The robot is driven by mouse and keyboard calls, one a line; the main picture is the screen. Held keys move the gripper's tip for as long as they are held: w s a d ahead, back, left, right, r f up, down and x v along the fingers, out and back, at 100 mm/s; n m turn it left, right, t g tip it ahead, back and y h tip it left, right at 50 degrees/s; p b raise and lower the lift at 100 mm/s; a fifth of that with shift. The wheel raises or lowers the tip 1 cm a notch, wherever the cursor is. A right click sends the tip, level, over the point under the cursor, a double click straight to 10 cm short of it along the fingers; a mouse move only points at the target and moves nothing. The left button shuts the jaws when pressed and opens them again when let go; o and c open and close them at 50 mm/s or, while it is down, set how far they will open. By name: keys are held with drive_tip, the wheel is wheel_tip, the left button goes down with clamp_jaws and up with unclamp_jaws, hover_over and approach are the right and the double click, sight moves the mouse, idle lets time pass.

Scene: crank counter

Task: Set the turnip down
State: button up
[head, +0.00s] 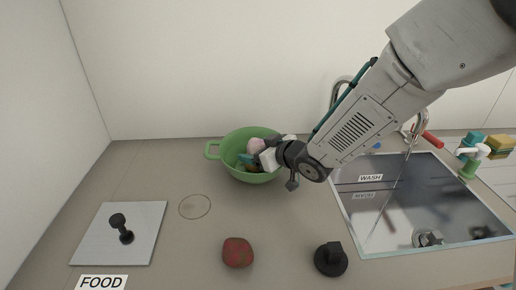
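My gripper (252,158) reaches into the green colander (213,150) from the right, with its end low over the bowl. A pale pink, rounded thing (256,145), which looks like the turnip, shows at the gripper's end, inside the colander's outline. I cannot tell whether the fingers hold it or it rests in the bowl. The fingers are small and partly hidden among the colander's contents. A dark red, roundish item (237,252) lies on the counter at the front middle.
A faint ring (195,206) marks bare counter. A black knob (330,259) stands front right.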

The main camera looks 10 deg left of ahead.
idle(0.3)
drive_tip(key=shift+r, duration=0.1)
drive_tip(key=r+v, duration=0.1)
drive_tip(key=v, duration=1.1)
drive_tip(key=shift+d+r, duration=0.1)
drive_tip(key=shift+d, duration=0.05)
drive_tip(key=s+d+r+m+h, duration=0.2)
drive_tip(key=d+m+h, duration=0.25)
drive_tip(key=d, duration=0.75)
drive_tip(key=s+d+r+m+h, duration=0.1)
drive_tip(key=d+r+m+h, duration=0.15)
drive_tip(key=d+h, duration=0.6)
drive_tip(key=s+d+m+g+y, duration=0.1)
drive_tip(key=s+d+m+g, duration=0.1)
drive_tip(key=s, duration=0.9)
drive_tip(key=s+d+r+m+g+y, duration=0.1)
drive_tip(key=s+d+g, duration=0.4)
drive_tip(key=s, duration=0.6)
drive_tip(key=shift+s+d+m, duration=0.2)
drive_tip(key=shift+d+m, duration=0.65)
drive_tip(key=shift+m, duration=0.05)
drive_tip(key=shift+r, duration=0.15)
